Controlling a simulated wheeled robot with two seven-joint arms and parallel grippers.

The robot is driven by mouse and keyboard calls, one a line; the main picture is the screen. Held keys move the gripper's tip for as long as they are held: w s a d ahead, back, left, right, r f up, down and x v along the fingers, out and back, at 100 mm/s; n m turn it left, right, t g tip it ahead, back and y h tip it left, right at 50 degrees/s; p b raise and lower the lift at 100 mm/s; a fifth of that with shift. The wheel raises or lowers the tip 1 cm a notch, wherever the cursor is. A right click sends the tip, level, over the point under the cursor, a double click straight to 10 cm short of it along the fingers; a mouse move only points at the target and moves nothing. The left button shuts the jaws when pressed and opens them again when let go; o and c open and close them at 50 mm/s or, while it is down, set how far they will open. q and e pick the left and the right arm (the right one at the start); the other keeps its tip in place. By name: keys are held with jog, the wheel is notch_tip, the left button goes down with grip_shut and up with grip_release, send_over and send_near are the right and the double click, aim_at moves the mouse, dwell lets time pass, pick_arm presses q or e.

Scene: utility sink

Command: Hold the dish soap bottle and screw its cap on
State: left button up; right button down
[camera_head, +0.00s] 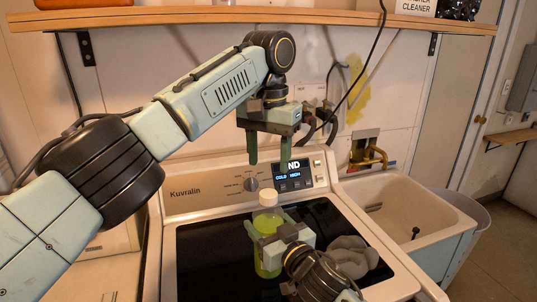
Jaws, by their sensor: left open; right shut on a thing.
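The dish soap bottle (268,222) is clear with yellow-green liquid and stands upright on the dark washer top. A white cap (267,197) sits at the top of its neck; I cannot tell how tightly it is seated. My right gripper (264,237) is shut around the bottle's middle, and hides part of it. My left gripper (268,162) is above the cap, pointing down, with its two fingers apart and nothing between them.
The washer (188,200) has a raised control panel with a knob and lit display behind the bottle. A grey crumpled cloth (352,256) lies right of my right gripper. A utility sink (412,212) stands at the right. A wooden shelf (250,17) runs overhead.

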aim_at(268, 193)
pick_arm(q)
jog(key=shift+f, duration=4)
jog(key=shift+c, duration=0.4)
jog(key=c, duration=0.9)
jog(key=o, duration=1.1)
jog(key=shift+o, duration=0.2)
notch_tip(268, 193, up, 12)
pick_arm(e)
jog(key=shift+c, duration=1.2)
grip_release()
